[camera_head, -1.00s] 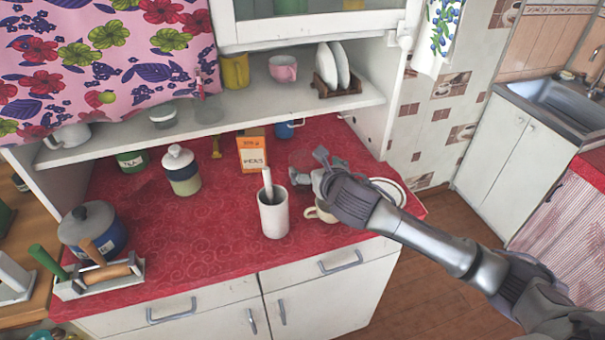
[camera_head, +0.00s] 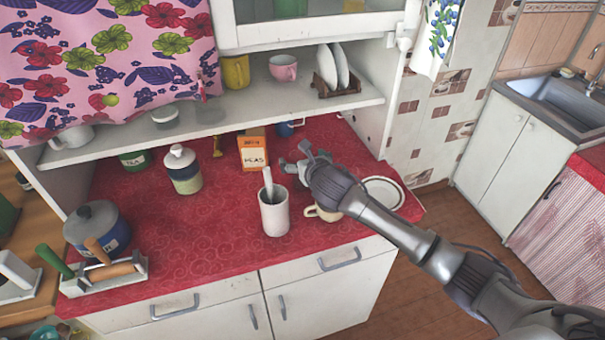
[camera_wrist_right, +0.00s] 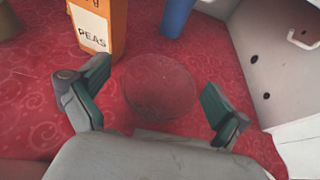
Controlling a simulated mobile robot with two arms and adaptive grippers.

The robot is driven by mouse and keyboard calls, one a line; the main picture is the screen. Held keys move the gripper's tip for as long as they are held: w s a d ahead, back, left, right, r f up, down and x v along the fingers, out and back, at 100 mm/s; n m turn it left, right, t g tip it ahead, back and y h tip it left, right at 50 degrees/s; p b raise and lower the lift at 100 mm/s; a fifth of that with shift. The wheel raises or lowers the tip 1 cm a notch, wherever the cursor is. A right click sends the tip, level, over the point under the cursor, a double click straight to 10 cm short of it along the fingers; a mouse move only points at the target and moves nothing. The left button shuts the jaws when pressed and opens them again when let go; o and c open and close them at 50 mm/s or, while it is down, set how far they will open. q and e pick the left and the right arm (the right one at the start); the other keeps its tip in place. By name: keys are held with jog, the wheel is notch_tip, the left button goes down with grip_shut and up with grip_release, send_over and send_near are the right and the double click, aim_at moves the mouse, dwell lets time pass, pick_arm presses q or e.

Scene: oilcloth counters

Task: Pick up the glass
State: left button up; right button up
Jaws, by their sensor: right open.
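The glass (camera_wrist_right: 160,88) is clear and hard to see. In the right wrist view it shows as a faint round outline on the red counter, between the two spread fingers. My right gripper (camera_wrist_right: 152,98) is open, one finger on each side of the glass, with gaps visible on both sides. In the head view my right gripper (camera_head: 295,158) is over the back of the counter, right of the orange peas box. There the glass cannot be made out clearly beside the fingers. My left gripper is not in view.
The peas box (camera_head: 252,150) stands just left of the gripper, with a blue mug (camera_head: 287,129) behind. A white canister (camera_head: 273,212) holding a utensil, a cream cup (camera_head: 322,213) and a plate (camera_head: 384,192) are nearer the front. The shelf (camera_head: 215,118) overhangs the back.

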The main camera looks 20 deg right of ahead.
jog(key=c, duration=1.8)
